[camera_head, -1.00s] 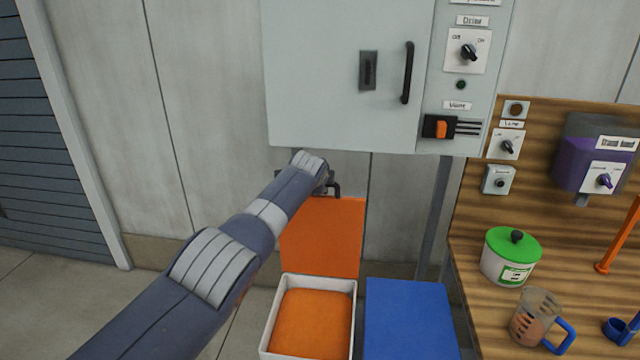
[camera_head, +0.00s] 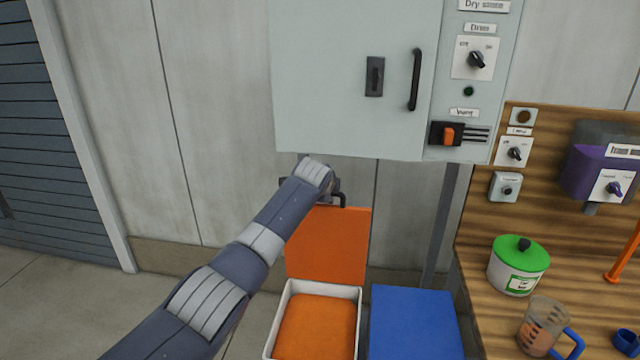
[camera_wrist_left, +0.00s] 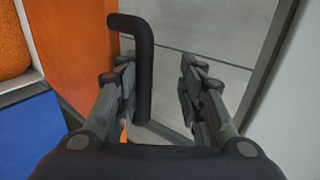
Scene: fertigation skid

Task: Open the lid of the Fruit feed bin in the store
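The bin with the orange lid (camera_head: 328,243) stands below the wall cabinet. Its lid is raised upright at the back, and the white-rimmed bin (camera_head: 268,325) shows orange contents (camera_head: 316,328). A black handle (camera_head: 340,199) is at the lid's top edge; it also shows in the left wrist view (camera_wrist_left: 144,70). My left gripper (camera_wrist_left: 158,75) is at this handle with its fingers spread. The handle bar appears between them, nearer the left finger, with a clear gap to the right finger. In the head view my arm hides most of this gripper. My right gripper is not in view.
A closed blue lid (camera_head: 415,325) is right beside the open bin. The grey cabinet (camera_head: 340,80) hangs above. A wooden bench (camera_head: 480,260) at the right holds a green-lidded pot (camera_head: 517,268) and a measuring jug (camera_head: 540,328). The floor at left is clear.

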